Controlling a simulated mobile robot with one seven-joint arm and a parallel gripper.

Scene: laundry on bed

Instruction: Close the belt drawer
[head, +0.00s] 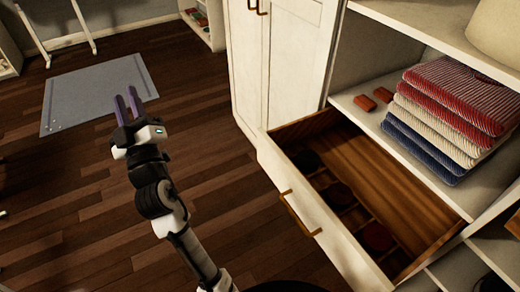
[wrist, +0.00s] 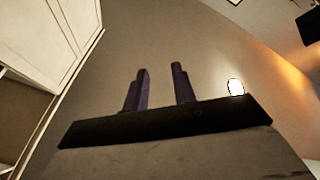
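The belt drawer (head: 318,222) is pulled out of the white cabinet at the right of the head view. Its front is white with a brass bar handle (head: 299,213). Inside, its wooden compartments hold several dark, round items, perhaps rolled belts (head: 376,236). My gripper (head: 125,108) is over the floor to the left of the drawer, well apart from it. Its two purple fingers are parallel with a gap between them and nothing in it. In the wrist view the fingers (wrist: 161,88) also stand apart and empty, pointing toward a plain wall or ceiling; the drawer does not show there.
Folded striped cloths (head: 452,112) lie on the shelf (head: 350,98) above the drawer, with small red-brown blocks (head: 374,99). A closed cabinet door (head: 290,65) stands behind the drawer. A grey rug (head: 90,92) lies on the wooden floor. The floor between gripper and drawer is clear.

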